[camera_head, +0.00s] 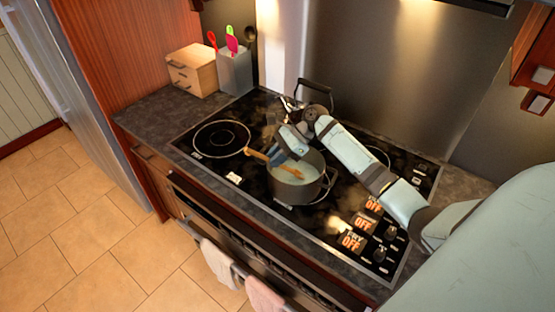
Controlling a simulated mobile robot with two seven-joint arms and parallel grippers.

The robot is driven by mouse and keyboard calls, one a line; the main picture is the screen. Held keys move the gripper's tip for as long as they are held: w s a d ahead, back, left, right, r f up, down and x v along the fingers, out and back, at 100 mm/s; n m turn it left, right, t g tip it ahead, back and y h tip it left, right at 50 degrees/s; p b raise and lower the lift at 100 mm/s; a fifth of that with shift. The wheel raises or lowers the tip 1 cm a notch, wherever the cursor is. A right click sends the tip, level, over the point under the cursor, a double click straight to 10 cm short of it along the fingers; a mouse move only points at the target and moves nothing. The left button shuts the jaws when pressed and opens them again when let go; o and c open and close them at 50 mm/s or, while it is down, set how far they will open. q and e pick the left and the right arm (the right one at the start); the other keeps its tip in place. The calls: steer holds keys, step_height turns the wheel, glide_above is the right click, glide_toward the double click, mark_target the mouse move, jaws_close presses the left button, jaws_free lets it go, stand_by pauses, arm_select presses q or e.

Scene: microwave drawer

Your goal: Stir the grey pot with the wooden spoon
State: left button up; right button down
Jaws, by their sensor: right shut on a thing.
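The grey pot (294,191) stands on the black glass cooktop, with pale contents inside. The wooden spoon (259,156) lies tilted across the pot, with one end sticking out over the left rim and the other in the pale contents. My right gripper (276,153) is above the pot's left rim and shut on the spoon. Its fingertips are small and partly hidden by its own body. My left gripper is not in view.
A grey utensil holder (236,73) with colourful utensils stands at the back left beside a wooden drawer box (193,71). A dark kettle-like object with a handle (315,86) is behind my right wrist. The left burner (221,138) is bare. Towels (219,262) hang on the oven front.

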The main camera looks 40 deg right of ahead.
stand_by(0.3)
steer(key=w+a+r, duration=0.2)
steer(key=a+r, duration=0.7)
steer(key=r, duration=0.1)
steer(key=shift+w+a+r, duration=0.2)
steer(key=shift+a+r, duration=0.05)
steer(key=shift+a, duration=0.15)
stand_by(0.6)
stand_by(0.5)
steer(key=shift+r, duration=2.5)
